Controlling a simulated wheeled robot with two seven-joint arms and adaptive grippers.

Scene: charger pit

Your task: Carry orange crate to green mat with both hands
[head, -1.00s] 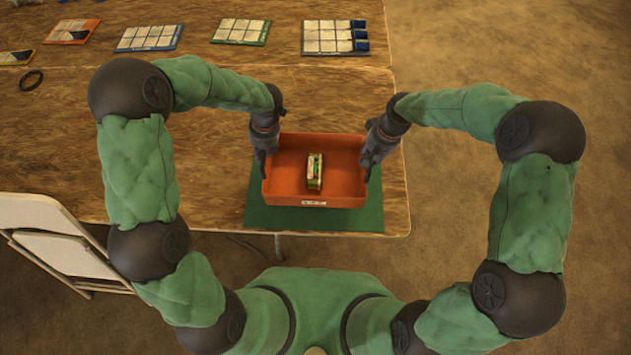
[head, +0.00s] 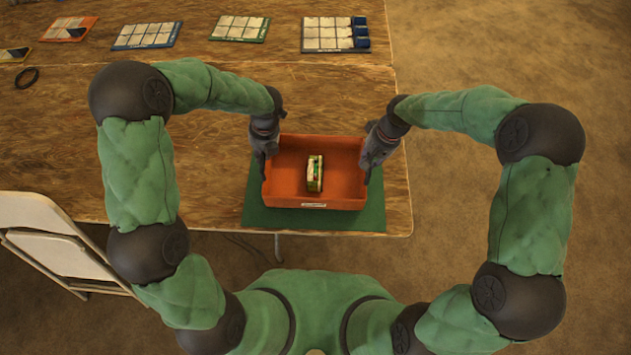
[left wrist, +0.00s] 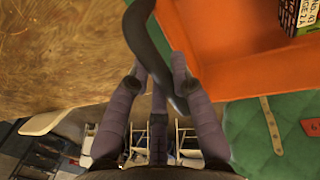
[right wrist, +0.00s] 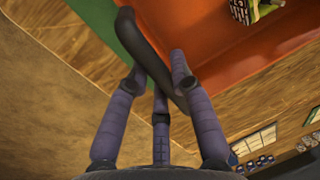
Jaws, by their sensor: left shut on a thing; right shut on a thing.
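The orange crate (head: 338,196) is over the green mat (head: 262,217) at the near edge of the table. A small green, yellow and white box (head: 314,173) is inside the crate. The mat shows around the crate's left, right and front sides. I cannot tell whether the crate's bottom touches it.
Several flat trays with white cards lie at the back, one (head: 335,36) holding blue blocks. A black ring (head: 27,77) lies at the back left. A white folding chair (head: 52,236) stands at the table's left front. The wooden table (head: 200,155) is clear left of the crate.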

